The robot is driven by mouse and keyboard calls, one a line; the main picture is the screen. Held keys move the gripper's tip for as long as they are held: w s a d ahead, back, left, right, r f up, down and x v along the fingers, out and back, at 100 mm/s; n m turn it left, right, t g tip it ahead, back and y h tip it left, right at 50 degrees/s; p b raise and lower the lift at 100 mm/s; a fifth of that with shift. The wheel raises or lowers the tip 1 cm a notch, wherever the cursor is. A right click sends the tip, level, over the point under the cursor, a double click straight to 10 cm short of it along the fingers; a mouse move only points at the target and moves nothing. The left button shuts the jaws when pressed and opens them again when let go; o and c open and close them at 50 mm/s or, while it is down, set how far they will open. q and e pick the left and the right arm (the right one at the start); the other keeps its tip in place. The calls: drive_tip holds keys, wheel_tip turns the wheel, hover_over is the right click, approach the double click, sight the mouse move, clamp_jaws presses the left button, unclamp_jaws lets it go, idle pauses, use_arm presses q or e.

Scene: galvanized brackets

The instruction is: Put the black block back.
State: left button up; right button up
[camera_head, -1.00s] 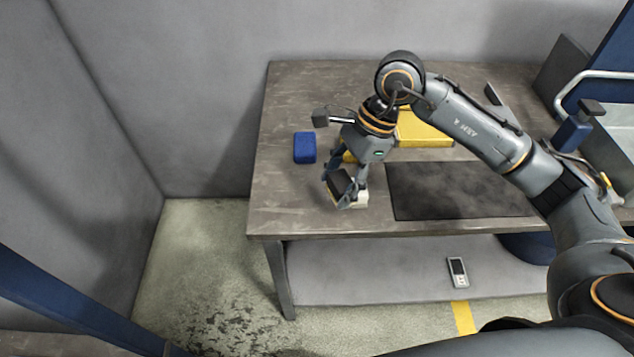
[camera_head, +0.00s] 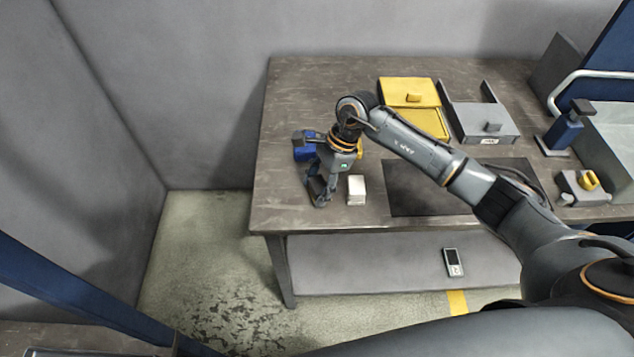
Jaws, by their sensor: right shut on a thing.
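My right gripper (camera_head: 321,201) is low over the left part of the workbench, fingers pointing down. It is shut on the black block (camera_head: 317,187), which shows as a dark shape between the fingers and is partly hidden by them. I cannot tell whether the block touches the bench top. A white block (camera_head: 356,189) stands just right of the gripper, apart from it. My left gripper is not in view.
The bench (camera_head: 290,215) has a dark mat (camera_head: 430,195) right of the white block. A yellow box (camera_head: 408,88) and a grey tray with a handle (camera_head: 483,122) stand at the back. A blue tool (camera_head: 565,132) and a grey fixture (camera_head: 580,187) are at the right.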

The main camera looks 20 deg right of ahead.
drive_tip(key=shift+f, duration=0.15)
drive_tip(key=o, duration=1)
drive_tip(key=shift+r, duration=0.3)
drive_tip(key=shift+w+d+r, duration=0.1)
drive_tip(key=shift+d+r, duration=0.1)
drive_tip(key=shift+r, duration=0.05)
drive_tip(key=b+v, duration=0.3)
drive_tip(key=v, duration=0.8)
drive_tip(key=shift+r+b, duration=0.1)
drive_tip(key=shift+b, duration=0.2)
